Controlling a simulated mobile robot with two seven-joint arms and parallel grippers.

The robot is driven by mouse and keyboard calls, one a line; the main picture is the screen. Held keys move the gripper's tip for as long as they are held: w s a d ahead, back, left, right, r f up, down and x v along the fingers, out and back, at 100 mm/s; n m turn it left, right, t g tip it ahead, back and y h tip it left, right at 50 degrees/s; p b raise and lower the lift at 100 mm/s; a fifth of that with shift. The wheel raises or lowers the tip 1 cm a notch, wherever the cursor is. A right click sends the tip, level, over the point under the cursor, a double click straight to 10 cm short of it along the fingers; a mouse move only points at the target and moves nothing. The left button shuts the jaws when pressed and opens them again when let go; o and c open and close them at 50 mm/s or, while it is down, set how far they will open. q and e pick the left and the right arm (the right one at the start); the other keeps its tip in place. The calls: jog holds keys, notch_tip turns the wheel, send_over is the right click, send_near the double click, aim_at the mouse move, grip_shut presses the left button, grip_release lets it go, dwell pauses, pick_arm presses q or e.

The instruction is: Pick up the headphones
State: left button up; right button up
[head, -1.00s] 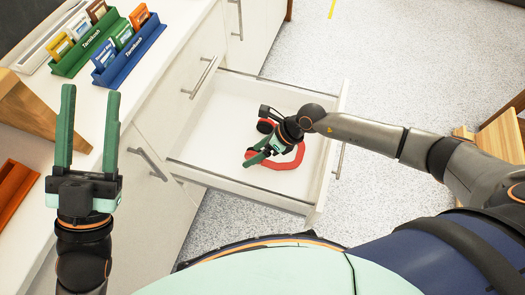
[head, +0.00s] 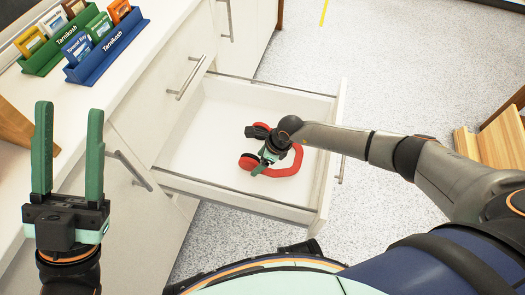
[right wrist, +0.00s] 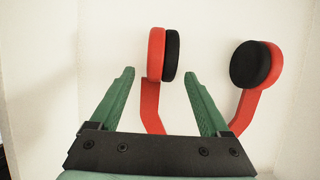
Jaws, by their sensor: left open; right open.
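Red headphones with black ear pads (head: 290,166) lie in the open white drawer (head: 205,150). In the head view my right gripper (head: 260,168) is down in the drawer over them and hides part of them. In the right wrist view the headphones (right wrist: 150,100) show two ear cups. My right gripper (right wrist: 160,95) is open, with one red cup and its arm between or just beyond the fingers; contact cannot be told. The other cup (right wrist: 256,64) is outside the right-hand finger. The headband is hidden behind the gripper there. My left gripper (head: 68,150) is open and empty beside the counter.
The drawer's front panel (head: 330,160) and side walls surround the headphones. A white counter (head: 110,80) at the left holds a green card holder (head: 62,42) and a blue one (head: 108,48). A wooden piece (head: 490,140) stands at the right. The speckled floor beyond is clear.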

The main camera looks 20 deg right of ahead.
jog(key=shift+b+x, duration=0.35)
jog(key=shift+x, duration=0.8)
grip_shut()
